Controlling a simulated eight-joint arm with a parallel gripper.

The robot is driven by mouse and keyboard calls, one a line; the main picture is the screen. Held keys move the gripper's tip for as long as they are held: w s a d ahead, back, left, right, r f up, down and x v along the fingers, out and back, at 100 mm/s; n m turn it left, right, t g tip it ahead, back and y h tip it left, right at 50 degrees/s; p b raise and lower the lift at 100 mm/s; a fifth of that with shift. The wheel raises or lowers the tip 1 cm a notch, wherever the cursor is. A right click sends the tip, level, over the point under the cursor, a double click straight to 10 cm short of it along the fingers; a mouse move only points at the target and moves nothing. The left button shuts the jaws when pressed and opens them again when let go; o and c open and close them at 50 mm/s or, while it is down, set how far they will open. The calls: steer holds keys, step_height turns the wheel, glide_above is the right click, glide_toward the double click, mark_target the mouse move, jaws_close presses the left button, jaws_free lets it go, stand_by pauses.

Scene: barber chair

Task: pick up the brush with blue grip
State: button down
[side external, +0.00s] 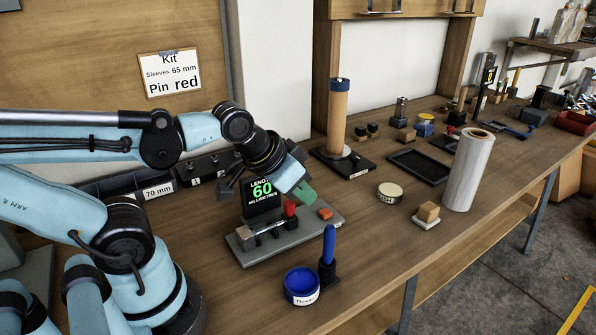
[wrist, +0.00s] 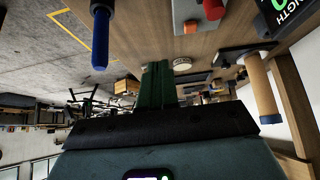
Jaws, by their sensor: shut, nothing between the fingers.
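The brush with the blue grip (side external: 329,245) stands upright in a small black holder at the front edge of the bench. Its lower end is hidden in the holder. In the wrist view the blue grip (wrist: 99,42) hangs from the top left, as that picture is turned over. My gripper (side external: 305,194) has green fingers, which are shut and empty. It is above the grey gauge with the green 60 display, up and to the left of the brush, and apart from it. In the wrist view the shut fingers (wrist: 157,72) point up the middle.
The grey gauge base (side external: 303,238) with red parts lies below my gripper. A blue tin (side external: 301,287) stands close beside the brush holder. A round tin (side external: 389,192), a white roll (side external: 468,172) and a tall tan cylinder (side external: 338,115) stand farther along. Bare wood lies right of the brush.

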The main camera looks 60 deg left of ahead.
steer(key=c, duration=1)
jaws_free()
steer(key=shift+o, duration=0.2)
step_height(320, 180, up, 4)
steer(key=n+g, duration=0.4)
steer(key=g, duration=0.2)
glide_above(332, 228)
steer(key=a, duration=0.1)
steer(key=shift+f, duration=0.15)
steer(key=shift+d+r+g, duration=0.3)
steer(key=shift+d+g, duration=0.2)
steer(key=shift+d+f+n, duration=0.1)
steer(key=shift+n, duration=0.2)
step_height(332, 228, down, 6)
steer(key=shift+f, duration=0.2)
steer(key=shift+s+a+f, duration=0.1)
steer(key=shift+a+f, duration=0.05)
steer(key=shift+f, duration=1.25)
steer(key=shift+a+f, duration=0.1)
steer(key=shift+f, duration=1.25)
